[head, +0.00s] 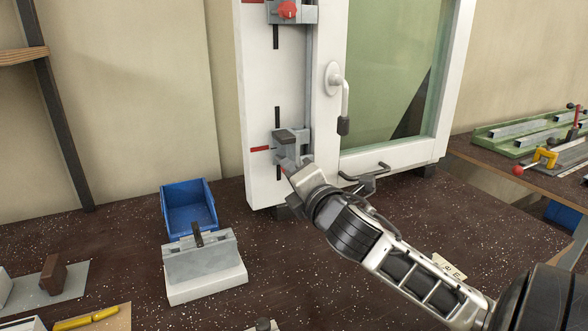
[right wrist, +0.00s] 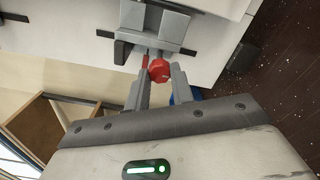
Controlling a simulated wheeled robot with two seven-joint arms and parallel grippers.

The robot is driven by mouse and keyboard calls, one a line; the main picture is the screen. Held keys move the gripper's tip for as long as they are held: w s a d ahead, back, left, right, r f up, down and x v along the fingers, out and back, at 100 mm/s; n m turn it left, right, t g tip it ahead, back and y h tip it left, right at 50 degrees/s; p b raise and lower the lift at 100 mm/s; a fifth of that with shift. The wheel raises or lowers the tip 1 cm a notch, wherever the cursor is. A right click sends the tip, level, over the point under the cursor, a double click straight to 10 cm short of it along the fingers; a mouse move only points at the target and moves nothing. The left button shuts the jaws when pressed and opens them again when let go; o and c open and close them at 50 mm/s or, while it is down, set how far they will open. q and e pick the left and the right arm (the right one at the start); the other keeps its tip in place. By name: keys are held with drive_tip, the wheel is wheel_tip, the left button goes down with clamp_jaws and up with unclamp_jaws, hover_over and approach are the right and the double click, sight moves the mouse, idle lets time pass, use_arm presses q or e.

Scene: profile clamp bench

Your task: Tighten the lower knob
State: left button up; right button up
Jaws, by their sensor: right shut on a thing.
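The lower clamp (head: 291,137) is a grey block on the white upright profile, beside a red mark and a dark slot. It also shows at the top of the right wrist view (right wrist: 155,28). Its lower knob (right wrist: 159,70) is red and faceted, and sits between my right gripper's fingers. My right gripper (head: 288,171) reaches up to the clamp from the lower right and is shut on the knob. In the head view the gripper hides most of the knob. My left gripper is not in view.
An upper clamp with a red knob (head: 289,10) sits higher on the profile. A white-framed window with a handle (head: 344,105) stands to the right. A blue bin (head: 188,207) and a grey-white block (head: 204,268) stand left on the dark speckled bench (head: 120,240).

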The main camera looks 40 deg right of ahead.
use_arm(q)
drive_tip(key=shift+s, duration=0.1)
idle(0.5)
use_arm(e)
drive_tip(key=o, duration=1)
drive_tip(key=shift+s, duration=0.1)
use_arm(q)
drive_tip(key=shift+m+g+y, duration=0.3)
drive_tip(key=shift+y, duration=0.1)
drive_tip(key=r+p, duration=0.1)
drive_tip(key=p, duration=0.2)
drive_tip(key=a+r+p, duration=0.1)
drive_tip(key=p, duration=0.2)
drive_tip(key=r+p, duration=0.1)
drive_tip(key=p, duration=0.2)
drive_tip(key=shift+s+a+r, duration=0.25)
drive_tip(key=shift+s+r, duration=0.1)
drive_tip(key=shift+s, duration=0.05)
use_arm(e)
drive_tip(key=v, duration=1.5)
drive_tip(key=shift+s, duration=0.35)
drive_tip(key=shift+a, duration=0.15)
